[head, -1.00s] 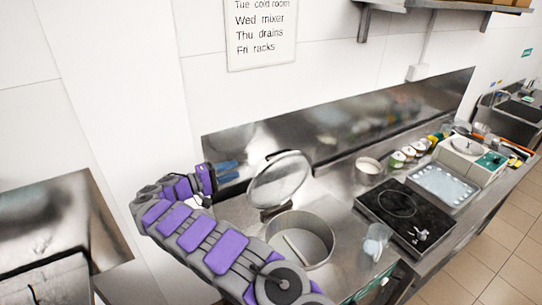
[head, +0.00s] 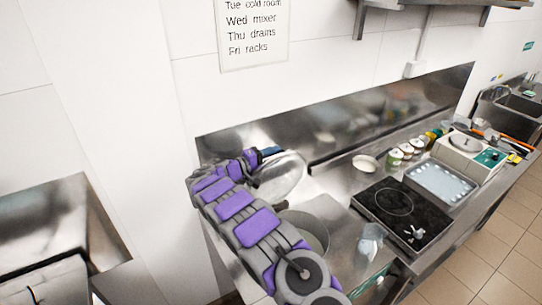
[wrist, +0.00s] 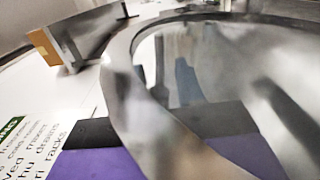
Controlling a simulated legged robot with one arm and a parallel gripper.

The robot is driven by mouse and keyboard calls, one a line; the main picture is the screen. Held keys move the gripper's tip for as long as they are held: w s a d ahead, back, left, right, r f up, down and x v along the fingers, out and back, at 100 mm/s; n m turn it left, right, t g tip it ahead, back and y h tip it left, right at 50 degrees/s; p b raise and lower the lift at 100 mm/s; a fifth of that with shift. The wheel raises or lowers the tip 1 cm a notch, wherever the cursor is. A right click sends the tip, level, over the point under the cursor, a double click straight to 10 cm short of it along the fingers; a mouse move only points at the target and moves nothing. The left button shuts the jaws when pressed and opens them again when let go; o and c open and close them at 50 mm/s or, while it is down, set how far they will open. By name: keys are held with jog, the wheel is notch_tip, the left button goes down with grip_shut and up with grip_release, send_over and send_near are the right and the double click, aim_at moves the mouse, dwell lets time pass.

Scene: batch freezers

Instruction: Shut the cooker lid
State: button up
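The cooker lid (head: 283,178) is a round shiny metal disc, standing up and open at the back of the cooker pot (head: 312,232). My arm covers the left part of the pot. My gripper (head: 269,152) is at the lid's upper left edge in the head view, touching it or very close. Its dark fingers partly overlap the lid, and I cannot tell their opening. In the wrist view the lid's bright curved rim (wrist: 122,100) and reflective face fill most of the picture, close to the camera.
Right of the pot are a clear container (head: 371,240), a black hob (head: 400,208), a tray (head: 440,183), several small tins (head: 400,153) and a scale (head: 464,147). A steel backsplash (head: 340,125) runs behind the counter. A wall shelf (head: 440,3) is above.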

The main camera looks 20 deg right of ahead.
jog(key=shift+w+a, duration=0.1)
jog(key=shift+a, duration=0.35)
jog(key=shift+c, duration=0.8)
jog(key=shift+d, duration=0.25)
grip_shut()
